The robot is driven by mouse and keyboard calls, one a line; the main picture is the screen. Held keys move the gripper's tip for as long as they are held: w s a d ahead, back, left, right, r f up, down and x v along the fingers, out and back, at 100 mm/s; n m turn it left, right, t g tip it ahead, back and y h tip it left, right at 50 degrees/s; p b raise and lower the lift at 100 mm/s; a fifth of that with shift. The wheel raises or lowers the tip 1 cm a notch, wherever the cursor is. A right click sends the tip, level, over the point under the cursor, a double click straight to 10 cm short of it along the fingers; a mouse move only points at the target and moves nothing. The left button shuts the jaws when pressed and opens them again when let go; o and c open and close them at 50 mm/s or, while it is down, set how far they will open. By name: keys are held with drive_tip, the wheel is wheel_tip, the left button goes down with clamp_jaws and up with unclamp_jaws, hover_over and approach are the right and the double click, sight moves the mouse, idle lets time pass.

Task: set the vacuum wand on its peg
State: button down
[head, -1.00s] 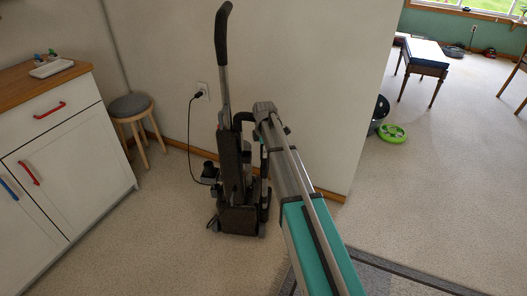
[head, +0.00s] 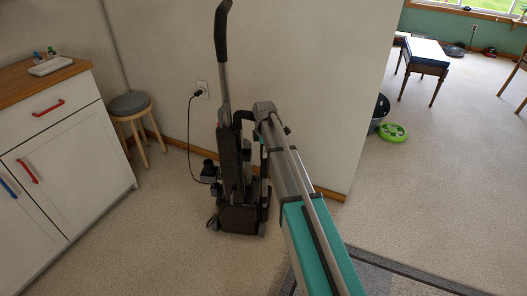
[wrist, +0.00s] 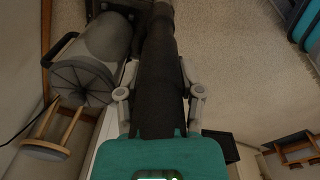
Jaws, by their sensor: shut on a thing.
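The upright vacuum (head: 238,212) stands on the carpet by the wall, its long dark handle (head: 222,40) rising above it. In the wrist view, my gripper (wrist: 160,92) is shut around a thick dark tube, the vacuum wand (wrist: 158,55), with one finger on each side. The wand runs up the picture towards the vacuum body. A grey rounded canister (wrist: 100,42) with a ribbed round end is just left of the wand. In the head view my arm hides the gripper and most of what it holds. I cannot make out the peg or whether the wand touches it.
A black cord runs from the wall outlet (head: 202,90) down to the floor near the vacuum. A round stool (head: 130,105) and a white cabinet (head: 70,165) are at left. A grey rug (head: 400,281) lies at front right.

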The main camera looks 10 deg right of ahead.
drive_tip(key=shift+f+b, duration=0.4)
drive_tip(key=shift+f, duration=0.05)
idle(0.3)
drive_tip(key=shift+c, duration=0.8)
unclamp_jaws()
drive_tip(key=shift+r, duration=0.25)
wheel_tip(320, 180, up, 9)
drive_tip(key=p, duration=0.9)
drive_tip(key=shift+f, duration=0.2)
drive_tip(key=shift+s, duration=0.1)
